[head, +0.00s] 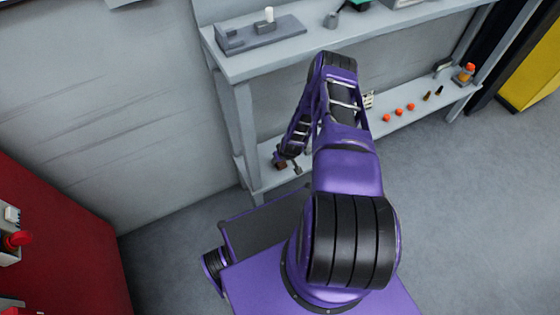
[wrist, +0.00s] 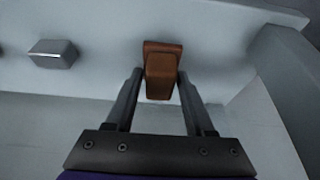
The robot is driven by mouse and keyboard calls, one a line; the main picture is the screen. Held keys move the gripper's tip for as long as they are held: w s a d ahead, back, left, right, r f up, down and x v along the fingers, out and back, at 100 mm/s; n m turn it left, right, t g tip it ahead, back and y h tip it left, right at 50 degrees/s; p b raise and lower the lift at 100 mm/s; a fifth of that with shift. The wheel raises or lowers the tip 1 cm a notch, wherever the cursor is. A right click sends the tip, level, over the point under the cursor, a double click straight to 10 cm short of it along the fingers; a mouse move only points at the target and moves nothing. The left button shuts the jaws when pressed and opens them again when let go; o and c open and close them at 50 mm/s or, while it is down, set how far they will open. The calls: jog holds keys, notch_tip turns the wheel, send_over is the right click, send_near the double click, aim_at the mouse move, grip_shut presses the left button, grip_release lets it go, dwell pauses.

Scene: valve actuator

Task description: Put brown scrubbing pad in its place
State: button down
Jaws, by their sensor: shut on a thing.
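The brown scrubbing pad (wrist: 161,75) is between the fingertips of my gripper (wrist: 158,88) in the wrist view. Both fingers press against its sides and the gripper is shut on it. The pad is at or just above the lower shelf; I cannot tell if it touches. In the head view the pad (head: 281,166) shows small and dark at the left end of the lower shelf (head: 432,105), by my gripper (head: 284,160). My arm hides part of that shelf.
A grey block (wrist: 53,54) lies on the shelf left of the pad in the wrist view. A table leg (head: 244,140) stands close to my gripper. Several orange pieces (head: 399,110) and an orange-capped bottle (head: 465,74) stand farther right on the lower shelf. A grey fixture (head: 260,35) is on the upper top.

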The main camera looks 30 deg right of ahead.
jog(key=shift+f, duration=0.5)
jog(key=shift+f, duration=0.15)
jog(key=shift+c, duration=1.3)
grip_release()
jog(key=p+v, duration=0.3)
jog(key=v, duration=0.9)
